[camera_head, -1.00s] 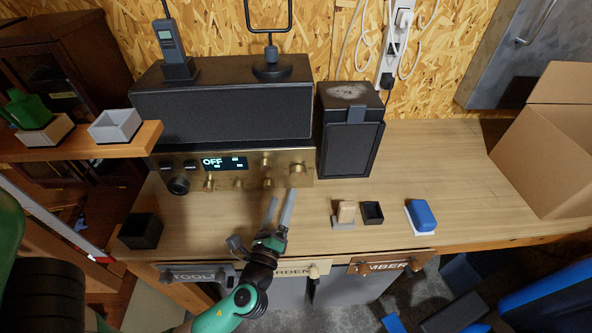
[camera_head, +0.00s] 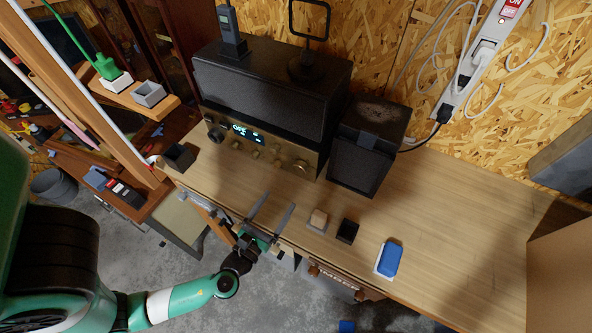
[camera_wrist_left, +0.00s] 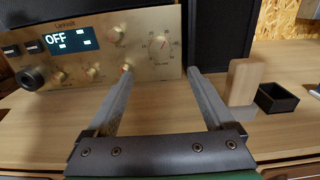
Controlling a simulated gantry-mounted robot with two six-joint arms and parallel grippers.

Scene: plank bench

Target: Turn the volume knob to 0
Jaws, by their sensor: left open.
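The brass-fronted amplifier (camera_head: 262,147) stands on the bench under a long black speaker; its display reads OFF. The volume knob (camera_wrist_left: 160,44) is the large brass knob at the panel's right end in the left wrist view, ringed by a number scale labelled VOLUME; its exact pointer setting is too small to read. In the head view the volume knob (camera_head: 301,167) is small. My left gripper (camera_head: 275,205) is open and empty in front of the panel. In the left wrist view its two fingers (camera_wrist_left: 160,72) point towards the panel, below the knob and apart from it. My right gripper is not seen.
A wooden block (camera_head: 318,219), a small black box (camera_head: 347,231) and a blue block (camera_head: 389,260) on a white base sit right of the gripper. A black speaker (camera_head: 362,160) stands right of the amplifier.

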